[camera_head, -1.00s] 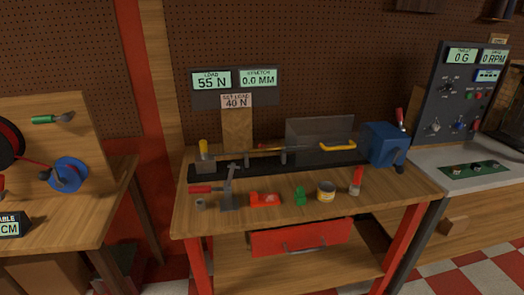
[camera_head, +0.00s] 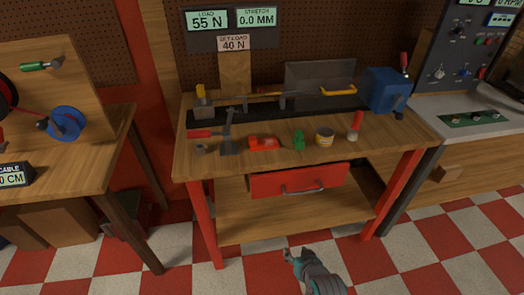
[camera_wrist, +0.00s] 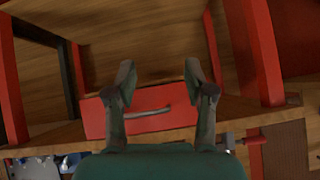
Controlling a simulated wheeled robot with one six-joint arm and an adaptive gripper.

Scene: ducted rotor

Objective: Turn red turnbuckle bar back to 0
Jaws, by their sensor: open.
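The rig on the middle bench has a long dark rail (camera_head: 285,116) with a rod above it. A blue housing (camera_head: 387,90) stands at its right end, with a red upright handle (camera_head: 404,60) beside it. I cannot tell for sure which red part is the turnbuckle bar. The load display (camera_head: 206,20) reads 55 N, the stretch display (camera_head: 256,17) 0.0 MM, and the set load sign (camera_head: 233,43) 40 N. My gripper (camera_head: 298,254) is open and empty, low in front of the bench. Its spread fingers also show in the wrist view (camera_wrist: 160,80).
A red-handled clamp (camera_head: 228,135), a red block (camera_head: 263,143), a green piece (camera_head: 299,140), a tin (camera_head: 324,137) and a red-topped bottle (camera_head: 355,126) stand on the bench front. A red drawer (camera_head: 299,180) is below the top. Checkered floor (camera_head: 400,245) lies clear in front.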

